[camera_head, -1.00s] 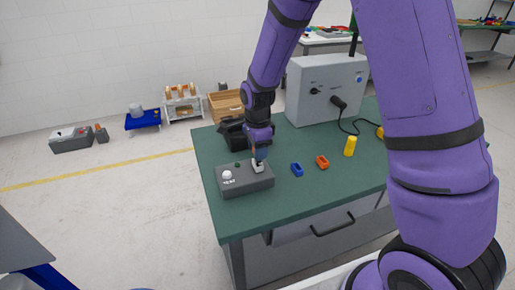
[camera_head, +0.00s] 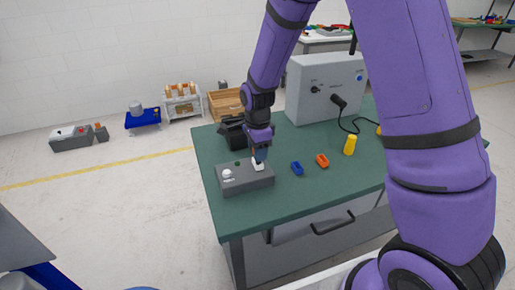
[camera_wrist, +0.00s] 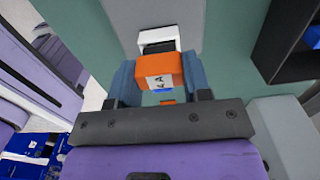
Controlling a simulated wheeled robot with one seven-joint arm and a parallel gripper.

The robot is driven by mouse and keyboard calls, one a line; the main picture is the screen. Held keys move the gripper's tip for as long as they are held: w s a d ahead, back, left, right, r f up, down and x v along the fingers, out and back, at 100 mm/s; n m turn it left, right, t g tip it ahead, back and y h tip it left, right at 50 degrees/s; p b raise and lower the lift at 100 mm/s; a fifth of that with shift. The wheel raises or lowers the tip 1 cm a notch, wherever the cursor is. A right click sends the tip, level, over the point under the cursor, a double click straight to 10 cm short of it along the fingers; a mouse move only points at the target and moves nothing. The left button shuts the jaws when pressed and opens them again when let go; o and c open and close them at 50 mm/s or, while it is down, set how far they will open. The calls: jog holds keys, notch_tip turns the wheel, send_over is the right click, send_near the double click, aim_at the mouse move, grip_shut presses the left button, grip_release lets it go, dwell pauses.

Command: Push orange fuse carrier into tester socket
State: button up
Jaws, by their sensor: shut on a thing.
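In the wrist view my gripper (camera_wrist: 159,79) is shut on the orange fuse carrier (camera_wrist: 165,68), an orange block with a pale label, held between two blue-grey fingers. Just beyond it is the white tester socket (camera_wrist: 150,33) with a dark opening. The carrier overlaps the socket's near edge in this view; I cannot tell whether they touch. In the head view my gripper (camera_head: 260,154) points down at the white socket (camera_head: 258,166) on the grey tester box (camera_head: 244,184). The carrier is too small or hidden to make out there.
A blue piece (camera_head: 297,168), another orange piece (camera_head: 322,160) and a yellow piece (camera_head: 349,145) stand on the green table (camera_head: 290,198) right of the tester. A grey cabinet (camera_head: 325,88) with a black cable stands behind. A black bin (camera_head: 231,131) sits behind the tester.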

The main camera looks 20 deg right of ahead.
jog(key=shift+f, duration=1)
jog(key=o, duration=1.3)
jog(key=shift+c, duration=0.2)
jog(key=shift+r, duration=0.15)
jog(key=shift+r, duration=2.85)
